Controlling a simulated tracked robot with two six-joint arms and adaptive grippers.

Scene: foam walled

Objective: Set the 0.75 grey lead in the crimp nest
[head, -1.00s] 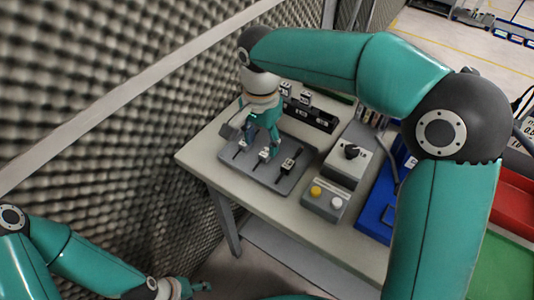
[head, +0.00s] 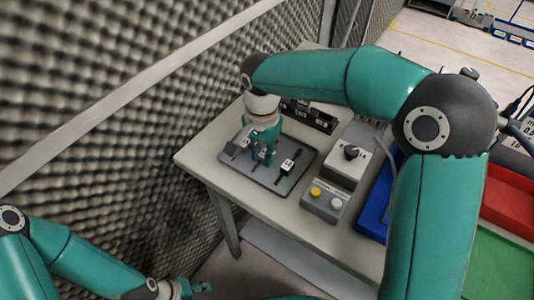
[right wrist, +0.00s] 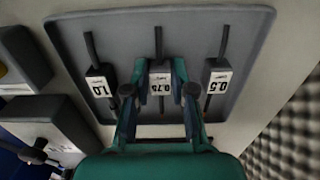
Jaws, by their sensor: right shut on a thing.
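The 0.75 lead (right wrist: 159,83) lies in the middle of a dark grey tray (head: 231,158), between the leads marked 1.0 and 0.5. It has a block with a white label, and a thin dark wire. My right gripper (head: 264,160) is down at the tray. In the right wrist view its fingers (right wrist: 160,92) are on either side of the 0.75 block and shut on it. The lead still appears to be at the tray. My left gripper (head: 203,288) is low at the left, away from the table, its jaws too small to read. I cannot single out the crimp nest.
The 1.0 lead (right wrist: 101,85) and the 0.5 lead (right wrist: 216,78) flank the held one closely. A black block with white labels (head: 310,115) stands behind the tray. A grey box with a black knob (head: 349,160) and a button box (head: 326,202) stand right. A foam wall (head: 120,150) is left.

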